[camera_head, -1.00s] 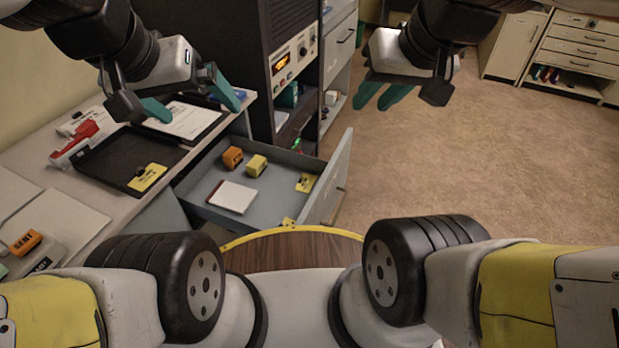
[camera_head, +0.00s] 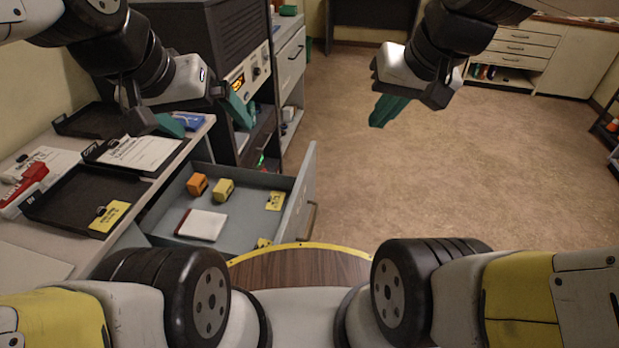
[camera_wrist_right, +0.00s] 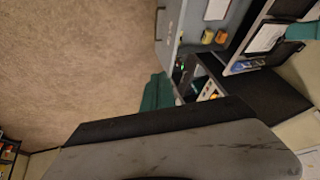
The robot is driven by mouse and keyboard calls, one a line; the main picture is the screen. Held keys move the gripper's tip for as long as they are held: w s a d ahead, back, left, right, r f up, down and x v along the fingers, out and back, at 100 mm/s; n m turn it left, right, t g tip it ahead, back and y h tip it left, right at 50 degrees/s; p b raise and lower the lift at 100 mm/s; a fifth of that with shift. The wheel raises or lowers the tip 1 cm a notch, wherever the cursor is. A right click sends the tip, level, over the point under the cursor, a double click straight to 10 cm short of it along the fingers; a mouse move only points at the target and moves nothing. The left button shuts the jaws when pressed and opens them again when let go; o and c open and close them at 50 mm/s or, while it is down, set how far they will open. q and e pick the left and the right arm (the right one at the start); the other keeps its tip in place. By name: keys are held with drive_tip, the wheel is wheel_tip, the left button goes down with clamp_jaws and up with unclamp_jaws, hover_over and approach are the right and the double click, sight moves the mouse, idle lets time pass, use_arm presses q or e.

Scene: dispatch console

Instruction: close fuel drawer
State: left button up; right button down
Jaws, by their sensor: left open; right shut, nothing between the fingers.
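The grey drawer (camera_head: 309,192) stands pulled out from under the desk, its front panel facing right with a handle (camera_head: 310,218) on the outer side. Inside lie an orange block (camera_head: 197,185), a yellow block (camera_head: 223,190), a white notepad (camera_head: 201,224) and yellow tags (camera_head: 275,200). My left gripper (camera_head: 192,116) is open above the desk's right edge and the drawer's back end, touching nothing I can see. My right gripper (camera_head: 387,111) is shut and empty, above open floor to the right of the drawer. The drawer also shows at the top of the right wrist view (camera_wrist_right: 180,20).
Black trays (camera_head: 75,195) with papers and a red stapler-like item (camera_head: 30,180) lie on the desk at left. A dark equipment rack (camera_head: 215,50) stands behind the drawer. The floor (camera_head: 450,170) to the right is clear. A white cabinet (camera_head: 520,50) stands far back.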

drive_tip(key=w+d+f+m+g+y, duration=0.2)
drive_tip(key=w+f+m+g+y, duration=0.6)
drive_tip(key=w+f, duration=1)
drive_tip(key=m+t+y, duration=0.7)
drive_tip(key=m, duration=0.6)
approach(310, 190)
drive_tip(key=x, duration=0.6)
drive_tip(key=shift+w+a, duration=0.1)
drive_tip(key=shift+a, duration=0.3)
